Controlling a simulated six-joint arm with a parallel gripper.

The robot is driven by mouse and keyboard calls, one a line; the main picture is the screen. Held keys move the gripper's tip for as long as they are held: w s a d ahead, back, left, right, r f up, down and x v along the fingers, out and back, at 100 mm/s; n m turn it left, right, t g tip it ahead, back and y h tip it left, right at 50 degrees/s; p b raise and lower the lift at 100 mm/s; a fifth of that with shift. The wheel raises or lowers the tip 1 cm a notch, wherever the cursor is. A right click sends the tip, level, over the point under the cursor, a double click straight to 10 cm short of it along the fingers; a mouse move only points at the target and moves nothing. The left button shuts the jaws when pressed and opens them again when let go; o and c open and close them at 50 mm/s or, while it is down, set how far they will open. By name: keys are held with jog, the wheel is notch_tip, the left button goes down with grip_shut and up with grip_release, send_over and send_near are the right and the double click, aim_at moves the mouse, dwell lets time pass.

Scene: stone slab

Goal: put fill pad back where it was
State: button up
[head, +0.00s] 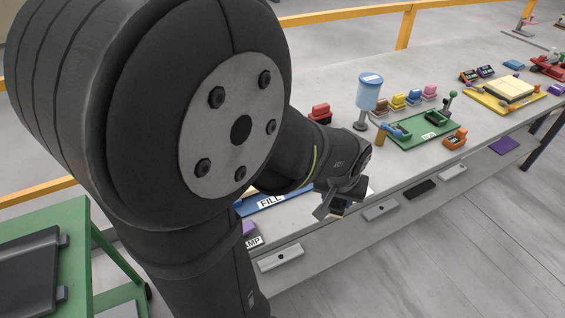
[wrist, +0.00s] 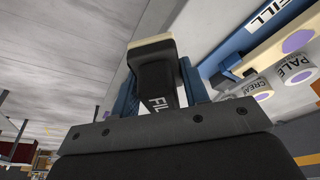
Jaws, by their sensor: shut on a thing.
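The fill pad (wrist: 155,80) is a dark block with a white FILL label and a cream face at its far end. My gripper (wrist: 160,92) is shut on it, with a blue finger on either side. In the head view my gripper (head: 340,203) is low over the slab's front edge, and the pad is mostly hidden there. A blue station marked FILL (head: 268,203) lies left of the gripper, largely behind my arm. It also shows at upper right in the wrist view (wrist: 238,46), apart from the held pad.
Cylinders labelled PALE (wrist: 296,71) and CREAM (wrist: 258,88) are beside the blue station. A green tray (head: 425,128), a blue-topped dispenser (head: 368,92) and an orange block (head: 455,138) stand to the right. A lower shelf (head: 330,232) runs below the front edge.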

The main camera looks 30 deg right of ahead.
send_over(311, 205)
jog(key=f, duration=0.5)
jog(key=shift+s+a, duration=0.35)
jog(key=shift+f, duration=1.9)
jog(key=shift+f, duration=0.15)
jog(key=o, duration=0.9)
jog(key=shift+o, duration=0.2)
jog(key=v, duration=1.2)
